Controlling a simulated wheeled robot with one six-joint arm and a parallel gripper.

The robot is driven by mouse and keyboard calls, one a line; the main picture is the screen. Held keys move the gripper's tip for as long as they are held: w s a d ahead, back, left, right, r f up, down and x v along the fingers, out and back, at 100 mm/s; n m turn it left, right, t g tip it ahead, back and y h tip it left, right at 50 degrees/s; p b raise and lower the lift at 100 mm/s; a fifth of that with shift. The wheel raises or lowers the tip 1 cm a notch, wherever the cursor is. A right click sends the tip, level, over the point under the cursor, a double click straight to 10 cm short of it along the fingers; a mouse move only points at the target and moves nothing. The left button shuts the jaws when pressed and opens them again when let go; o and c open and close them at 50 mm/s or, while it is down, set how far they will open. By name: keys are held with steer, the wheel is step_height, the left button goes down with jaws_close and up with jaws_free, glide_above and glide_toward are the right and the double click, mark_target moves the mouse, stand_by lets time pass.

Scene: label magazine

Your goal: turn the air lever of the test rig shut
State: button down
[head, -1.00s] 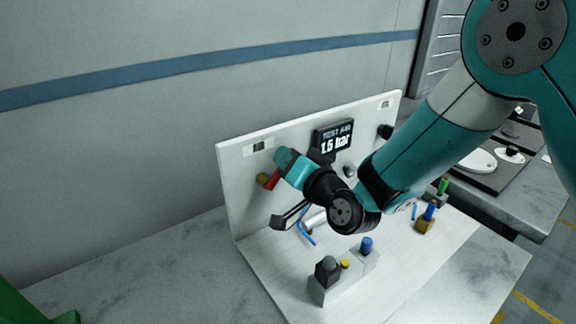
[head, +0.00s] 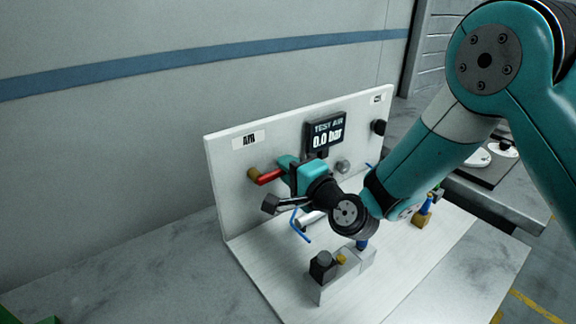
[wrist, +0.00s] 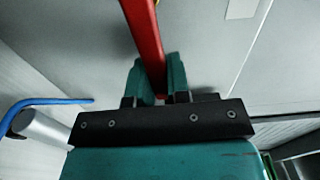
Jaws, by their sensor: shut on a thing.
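The test rig (head: 222,175) is a white upright panel on a white base board. The red air lever (head: 268,177) sits on a brass valve (head: 253,173) below the AIR label (head: 249,140). It points sideways to the right from the valve. My gripper (head: 286,166) is at the lever's outer end. In the wrist view the teal fingers (wrist: 157,80) are shut on the red lever (wrist: 143,35), one on each side. The display (head: 325,132) reads TEST AIR 0.0 bar. My gripper and wrist hide part of the panel behind them.
A blue hose (head: 301,228) hangs below my wrist. A grey block (head: 343,278) with dark and yellow knobs stands on the base board in front. A brass fitting with a blue top (head: 424,212) stands at right. The grey bench (head: 190,265) at left is clear.

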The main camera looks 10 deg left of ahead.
steer(key=shift+f+m, duration=0.25)
steer(key=shift+m, duration=0.15)
steer(key=c, duration=1.1)
jaws_free()
